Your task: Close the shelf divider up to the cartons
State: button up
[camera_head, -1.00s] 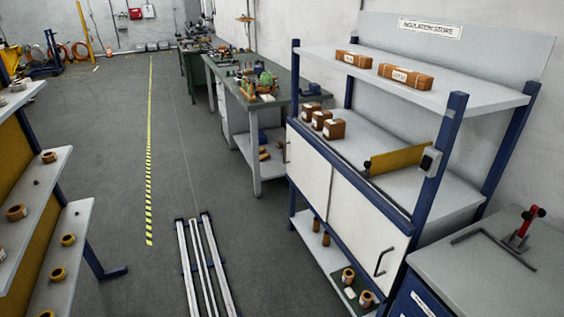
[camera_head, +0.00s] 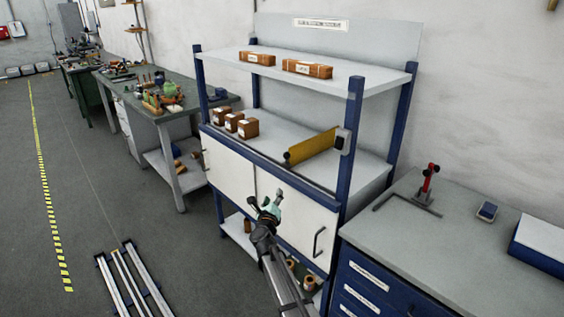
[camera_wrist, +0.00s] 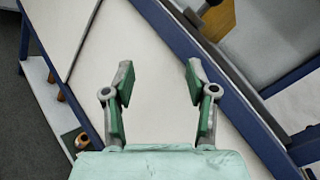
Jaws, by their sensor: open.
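The yellow shelf divider (camera_head: 313,146) stands upright on the middle shelf (camera_head: 268,155) of the insulation store. A dark knob sits at its front end. The cartons (camera_head: 235,122) are small brown boxes in a group at the left of that shelf, with a clear gap between them and the divider. My gripper (camera_head: 274,198) is open and empty in front of the white cabinet doors, below the shelf edge. In the wrist view my gripper's two fingers (camera_wrist: 158,82) are spread over the white door, and part of the divider (camera_wrist: 218,20) shows at the top.
A blue post (camera_head: 349,140) stands at the shelf's front right, with a grey box on it. Two brown boxes (camera_head: 306,68) lie on the top shelf. A bench (camera_head: 455,225) with a red clamp is at the right. A door handle (camera_head: 318,241) sticks out below.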

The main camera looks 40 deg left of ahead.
aim_at(285, 155)
jog(key=s+a+r+m+t+h, duration=0.35)
jog(key=r+m+h, duration=0.6)
jog(key=m, duration=0.65)
jog(key=shift+g+y, duration=0.25)
jog(key=shift+y, duration=0.2)
jog(key=w+p, duration=0.1)
jog(key=w, duration=0.4)
jog(key=w+a+p, duration=0.1)
jog(key=w+p, duration=0.1)
jog(key=w, duration=0.4)
jog(key=w+a+p, duration=0.1)
jog(key=w, duration=0.5)
jog(key=shift+a+r+p, duration=0.15)
jog(key=shift+r+p, duration=0.1)
jog(key=shift+p, duration=0.15)
grip_shut()
